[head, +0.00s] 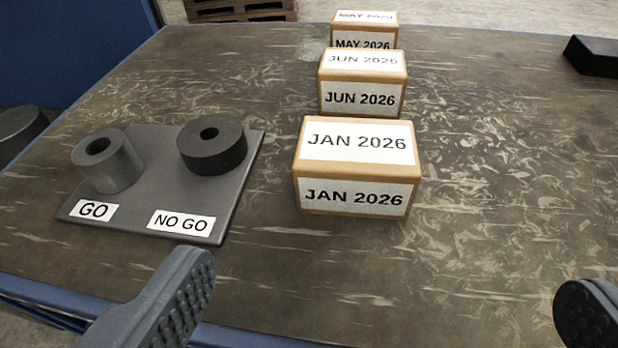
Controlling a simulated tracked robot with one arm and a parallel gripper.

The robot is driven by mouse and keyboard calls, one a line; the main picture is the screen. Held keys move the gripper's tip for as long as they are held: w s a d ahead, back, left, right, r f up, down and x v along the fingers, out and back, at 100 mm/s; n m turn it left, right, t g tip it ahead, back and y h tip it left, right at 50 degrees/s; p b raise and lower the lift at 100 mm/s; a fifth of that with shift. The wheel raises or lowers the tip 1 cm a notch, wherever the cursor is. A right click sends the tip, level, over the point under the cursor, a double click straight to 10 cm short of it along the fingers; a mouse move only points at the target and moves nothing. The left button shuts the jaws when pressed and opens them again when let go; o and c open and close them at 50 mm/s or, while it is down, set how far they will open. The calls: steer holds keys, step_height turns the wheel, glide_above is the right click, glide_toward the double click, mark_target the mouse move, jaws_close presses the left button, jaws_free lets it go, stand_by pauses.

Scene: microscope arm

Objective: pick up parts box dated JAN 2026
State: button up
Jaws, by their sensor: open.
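The parts box labelled JAN 2026 (357,168) stands on the table in the head view, a little right of centre. It is a tan box with white labels on its top and front, and it is the nearest of three boxes in a row. My gripper (390,305) is open and empty. Its left finger shows at the lower left and its right finger at the lower right edge. The box stands beyond the fingertips, apart from both, and lies between them from left to right.
The JUN 2026 box (362,82) stands close behind, with the MAY 2026 box (364,31) behind it. On the left, a grey plate marked GO and NO GO (140,212) holds two ring gauges. A black block (594,56) lies far right.

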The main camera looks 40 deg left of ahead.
mark_target(358, 158)
steer(key=x, duration=0.7)
steer(key=shift+w+a+f, duration=0.1)
steer(key=shift+w+a, duration=0.05)
steer(key=shift+w, duration=0.15)
steer(key=shift+s+a+x, duration=0.15)
steer(key=shift+x, duration=1.15)
steer(key=shift+s+a+x, duration=0.1)
steer(key=shift+a+x, duration=0.1)
steer(key=shift+x, duration=1.1)
steer(key=c, duration=1.3)
